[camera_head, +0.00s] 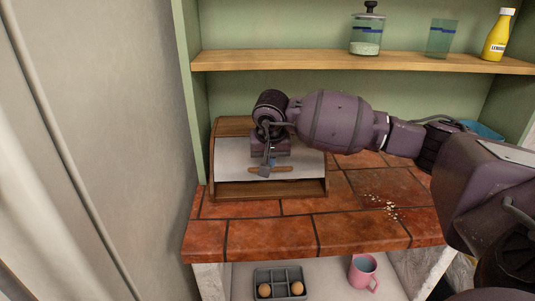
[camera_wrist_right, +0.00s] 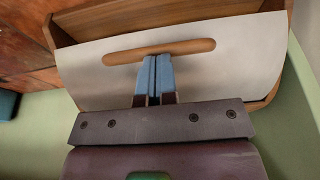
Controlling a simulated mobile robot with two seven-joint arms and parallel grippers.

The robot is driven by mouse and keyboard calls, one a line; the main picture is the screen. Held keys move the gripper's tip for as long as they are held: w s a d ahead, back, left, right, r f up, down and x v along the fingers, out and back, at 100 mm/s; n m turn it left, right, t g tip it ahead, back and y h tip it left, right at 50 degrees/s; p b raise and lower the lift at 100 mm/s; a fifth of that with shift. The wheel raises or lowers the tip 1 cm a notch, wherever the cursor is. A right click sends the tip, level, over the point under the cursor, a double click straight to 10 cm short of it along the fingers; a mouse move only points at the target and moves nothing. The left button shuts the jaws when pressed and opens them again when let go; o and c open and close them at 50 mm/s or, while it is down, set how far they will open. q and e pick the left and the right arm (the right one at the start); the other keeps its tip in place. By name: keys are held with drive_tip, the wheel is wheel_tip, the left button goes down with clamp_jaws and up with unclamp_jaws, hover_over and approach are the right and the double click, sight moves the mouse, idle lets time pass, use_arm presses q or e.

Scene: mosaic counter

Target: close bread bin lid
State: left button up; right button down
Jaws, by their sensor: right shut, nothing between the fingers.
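The bread bin (camera_head: 321,188) is a wooden box at the left end of the tiled counter. Its pale lid (camera_head: 235,162) slopes down the front, with a wooden handle bar (camera_head: 283,169) near its lower edge. An open gap shows between the lid's lower edge and the bin's front board. My right gripper (camera_head: 266,166) is shut and empty, its fingertips at the handle. In the right wrist view, the blue fingertips (camera_wrist_right: 153,60) are together at the near side of the handle (camera_wrist_right: 190,48), over the lid (camera_wrist_right: 235,75). Whether they touch is unclear. My left gripper is out of view.
Bits of crumbs (camera_head: 385,206) lie on the counter (camera_head: 290,231) right of the bin. A shelf (camera_head: 300,61) above carries a jar (camera_head: 367,34), a glass (camera_head: 441,38) and a yellow bottle (camera_head: 498,35). Below are a pink mug (camera_head: 362,272) and a grey divided tray (camera_head: 280,279).

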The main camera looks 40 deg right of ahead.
drive_tip(key=f, duration=0.1)
drive_tip(key=s+a+f+b, duration=0.1)
drive_tip(key=f, duration=0.1)
drive_tip(key=s+f, duration=0.1)
drive_tip(key=shift+s+a+f+b, duration=0.15)
drive_tip(key=shift+a+f+b, duration=0.05)
drive_tip(key=shift+b, duration=0.15)
drive_tip(key=shift+s+f, duration=0.1)
drive_tip(key=shift+f, duration=0.1)
drive_tip(key=shift+a+r, duration=0.1)
drive_tip(key=shift+r, duration=0.05)
